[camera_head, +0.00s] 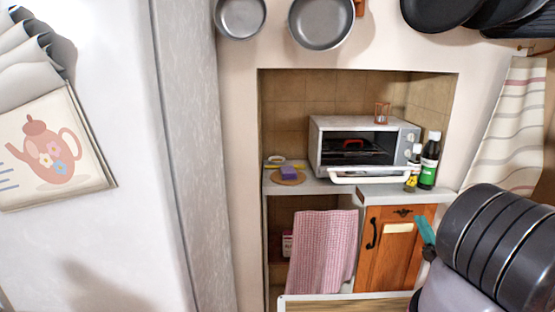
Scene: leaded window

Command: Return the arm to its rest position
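My gripper does not show in the head view, so I cannot see whether it holds anything. A large dark, ribbed, rounded form (500,245) fills the lower right corner, close to the camera. A pale grey rounded part (452,293) and a small teal piece (426,232) show beside it. I cannot tell for certain whether these belong to my arm.
A toaster oven (330,150) with its door down stands on a counter (330,186) in a tiled niche. Bottles (429,165) stand right of it. Below are a checked cloth (322,250) and wooden cabinet door (392,265). Pans (320,22) hang above.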

